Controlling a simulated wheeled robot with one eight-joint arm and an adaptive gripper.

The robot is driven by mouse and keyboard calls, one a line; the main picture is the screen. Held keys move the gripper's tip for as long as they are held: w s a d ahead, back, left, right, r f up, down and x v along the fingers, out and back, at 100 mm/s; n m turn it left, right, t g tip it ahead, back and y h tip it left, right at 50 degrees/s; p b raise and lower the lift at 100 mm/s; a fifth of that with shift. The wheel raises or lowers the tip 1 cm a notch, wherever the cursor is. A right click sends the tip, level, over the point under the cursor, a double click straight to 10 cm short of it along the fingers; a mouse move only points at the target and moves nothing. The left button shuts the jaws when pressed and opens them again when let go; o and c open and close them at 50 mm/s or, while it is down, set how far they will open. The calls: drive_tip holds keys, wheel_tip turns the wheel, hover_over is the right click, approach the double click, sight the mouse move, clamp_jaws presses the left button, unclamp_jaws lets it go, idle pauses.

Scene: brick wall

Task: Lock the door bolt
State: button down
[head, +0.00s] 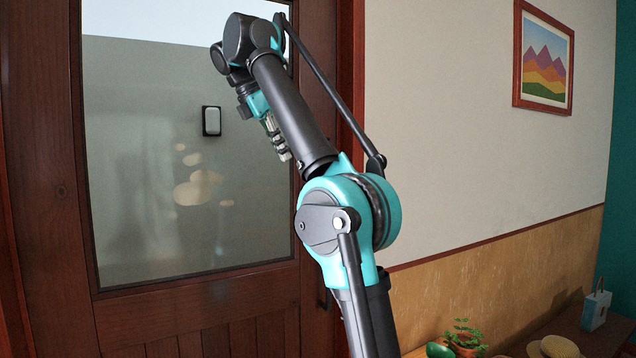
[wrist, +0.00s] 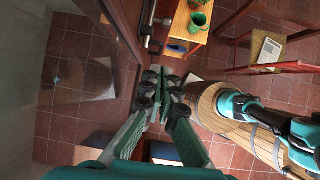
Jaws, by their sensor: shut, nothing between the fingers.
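The brown wooden door (head: 40,200) with a large glass pane (head: 140,230) fills the left of the head view. In the wrist view, the door's wooden frame (wrist: 118,28) runs diagonally at upper left beside the glass. I cannot clearly make out the bolt in either view; my arm covers part of the door's right side in the head view. My gripper (head: 283,150) hangs in front of the glass near its right edge, pointing down. In the wrist view its fingertips (wrist: 165,88) are together, with nothing seen between them, close to the door side.
To the right are a wall with a framed picture (head: 544,58), a potted plant (head: 463,338) and a light box (head: 596,308). The wrist view shows a tiled floor (wrist: 70,125) and a green mug (wrist: 199,22).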

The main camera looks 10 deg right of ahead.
drive_tip(key=shift+s+d+r+n, duration=0.15)
drive_tip(key=shift+r+n, duration=0.1)
drive_tip(key=shift+r, duration=0.25)
drive_tip(key=shift+s+d+r+n, duration=0.15)
drive_tip(key=shift+r+n, duration=0.1)
drive_tip(key=shift+r, duration=0.2)
drive_tip(key=d+r+x, duration=0.1)
drive_tip(key=x, duration=1.2)
drive_tip(key=shift+w+d, duration=0.35)
drive_tip(key=shift+d, duration=0.1)
drive_tip(key=shift+w+d, duration=0.3)
drive_tip(key=shift+d, duration=0.65)
drive_tip(key=shift+w+d, duration=0.3)
drive_tip(key=shift+d, duration=0.6)
